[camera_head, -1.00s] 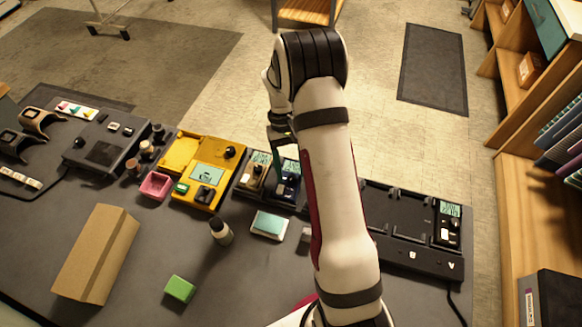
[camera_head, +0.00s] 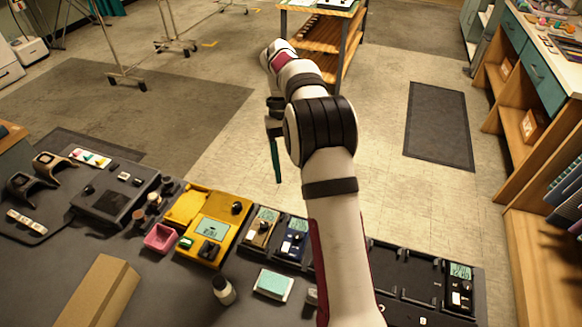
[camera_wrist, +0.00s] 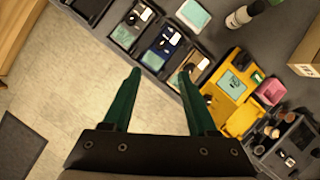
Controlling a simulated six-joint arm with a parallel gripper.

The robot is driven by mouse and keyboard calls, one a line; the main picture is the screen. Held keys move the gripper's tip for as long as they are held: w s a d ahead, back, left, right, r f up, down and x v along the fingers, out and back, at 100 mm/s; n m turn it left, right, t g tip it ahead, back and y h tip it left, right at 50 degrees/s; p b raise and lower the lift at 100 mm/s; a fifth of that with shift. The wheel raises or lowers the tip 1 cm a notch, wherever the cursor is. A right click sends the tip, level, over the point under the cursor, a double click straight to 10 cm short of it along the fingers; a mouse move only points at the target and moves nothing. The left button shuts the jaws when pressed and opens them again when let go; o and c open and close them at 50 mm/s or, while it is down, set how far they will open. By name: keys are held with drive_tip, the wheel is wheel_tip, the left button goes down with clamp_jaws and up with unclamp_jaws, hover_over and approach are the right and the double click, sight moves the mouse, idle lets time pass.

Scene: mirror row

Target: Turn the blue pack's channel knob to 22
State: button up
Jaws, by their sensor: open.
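The blue pack (camera_head: 292,246) sits in the charging row, right of the tan pack (camera_head: 262,228), with a pale screen at its far end. In the wrist view the blue pack (camera_wrist: 157,56) lies just beyond my fingertips, between the tan pack (camera_wrist: 196,62) and a dark pack (camera_wrist: 128,30). Its knob setting and screen digits are too small to read. My gripper (camera_head: 275,178) is open and empty, raised clear of the row on its far side. Its two green fingers (camera_wrist: 159,74) stand apart in the wrist view, with floor between them.
A yellow tester (camera_head: 212,235) stands left of the packs, with a pink tray (camera_head: 160,239) beside it. A black pack (camera_head: 459,287) sits at the row's right end beyond empty bays. A bottle (camera_head: 223,290) and cardboard box (camera_head: 98,294) are nearer.

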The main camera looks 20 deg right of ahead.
drive_tip(key=s+d+m+t+y, duration=0.3)
drive_tip(key=s+d+m, duration=0.2)
drive_tip(key=m, duration=0.8)
approach(299, 235)
drive_tip(key=shift+y, duration=0.3)
drive_tip(key=x, duration=0.8)
drive_tip(key=shift+d, duration=0.25)
clamp_jaws()
